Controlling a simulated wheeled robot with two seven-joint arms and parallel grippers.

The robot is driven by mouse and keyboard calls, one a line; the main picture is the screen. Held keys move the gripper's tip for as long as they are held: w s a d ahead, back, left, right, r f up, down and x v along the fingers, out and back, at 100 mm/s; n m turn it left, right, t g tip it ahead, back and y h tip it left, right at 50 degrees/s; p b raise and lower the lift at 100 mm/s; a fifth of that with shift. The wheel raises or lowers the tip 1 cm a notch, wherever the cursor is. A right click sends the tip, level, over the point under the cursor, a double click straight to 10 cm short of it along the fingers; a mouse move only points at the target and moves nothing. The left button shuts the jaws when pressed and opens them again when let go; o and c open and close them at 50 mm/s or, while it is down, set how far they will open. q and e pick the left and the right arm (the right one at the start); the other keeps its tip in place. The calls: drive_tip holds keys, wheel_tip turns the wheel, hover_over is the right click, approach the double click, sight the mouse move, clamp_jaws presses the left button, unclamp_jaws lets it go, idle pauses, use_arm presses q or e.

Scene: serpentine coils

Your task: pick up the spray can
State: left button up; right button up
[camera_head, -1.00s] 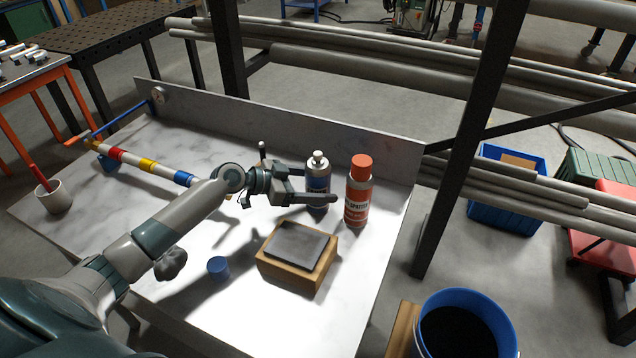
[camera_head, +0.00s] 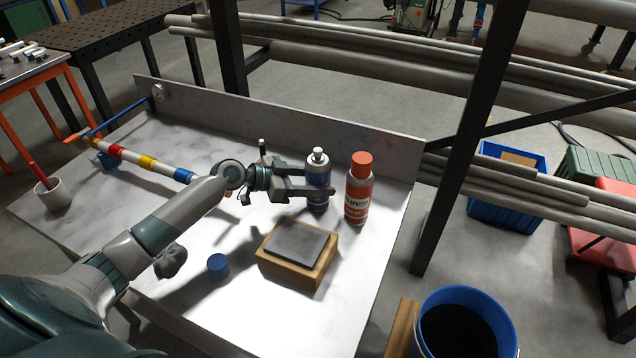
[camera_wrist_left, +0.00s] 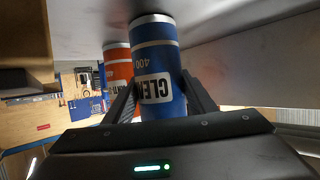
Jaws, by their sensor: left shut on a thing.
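A blue can with a pale cap (camera_head: 318,177) stands upright on the pale marble-like table, left of an orange can (camera_head: 358,192). The near finger hides part of the can's lower body. My right gripper is not in view.
A wooden block with a dark plate (camera_head: 297,243) sits just in front of the cans. A small blue cylinder (camera_head: 218,264) lies nearer the front. A raised back panel (camera_head: 270,125) runs behind the cans. A banded pipe (camera_head: 148,163) and a cup (camera_head: 54,194) are at left.

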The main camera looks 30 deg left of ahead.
sight(318, 149)
use_arm(q)
wheel_tip(318, 149, up, 9)
drive_tip(key=b, duration=0.2)
drive_tip(key=shift+b, duration=0.35)
drive_tip(key=shift+r, duration=0.45)
drive_tip(key=shift+d, duration=0.1)
